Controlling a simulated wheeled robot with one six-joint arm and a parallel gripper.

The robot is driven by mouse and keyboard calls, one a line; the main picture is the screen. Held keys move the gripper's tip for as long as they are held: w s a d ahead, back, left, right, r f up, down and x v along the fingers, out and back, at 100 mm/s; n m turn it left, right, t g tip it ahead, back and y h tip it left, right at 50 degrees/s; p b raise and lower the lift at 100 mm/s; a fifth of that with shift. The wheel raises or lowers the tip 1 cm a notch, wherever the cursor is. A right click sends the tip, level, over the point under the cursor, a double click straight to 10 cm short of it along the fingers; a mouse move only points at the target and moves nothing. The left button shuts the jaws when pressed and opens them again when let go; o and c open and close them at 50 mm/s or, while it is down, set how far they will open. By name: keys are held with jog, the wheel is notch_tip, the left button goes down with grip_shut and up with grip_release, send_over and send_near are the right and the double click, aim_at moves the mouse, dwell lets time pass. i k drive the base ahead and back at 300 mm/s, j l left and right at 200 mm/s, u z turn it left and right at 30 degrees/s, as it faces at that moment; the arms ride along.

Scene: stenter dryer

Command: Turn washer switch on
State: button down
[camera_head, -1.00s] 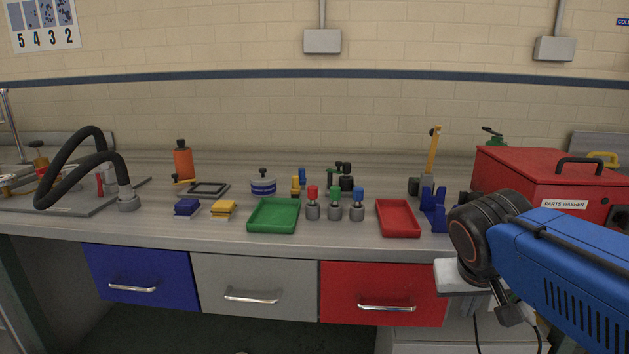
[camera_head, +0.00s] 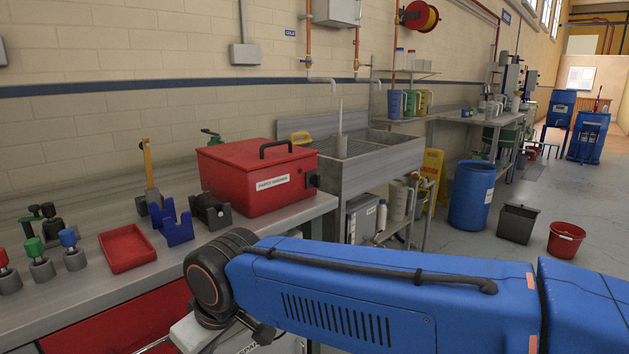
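The red parts washer (camera_head: 245,178) stands on the right end of the grey bench, with a black handle on its closed lid and a white label on its front. A small dark switch (camera_head: 312,181) sits on its front face at the right; its setting is too small to tell. My blue arm crosses the lower picture in front of the bench, below the washer and apart from it. Its black joint is at the lower left, with a pale end part below. My gripper's fingers cannot be made out.
Left of the washer are a blue holder (camera_head: 176,226), a red tray (camera_head: 127,247) and several colour-topped pieces. A steel sink (camera_head: 375,165) adjoins the bench at the right. A blue barrel (camera_head: 471,195), a grey bin (camera_head: 516,222) and a red bucket (camera_head: 566,239) stand on the floor.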

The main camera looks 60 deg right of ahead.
aim_at(314, 180)
jog(key=z, duration=1.45)
jog(key=k+l, duration=0.05)
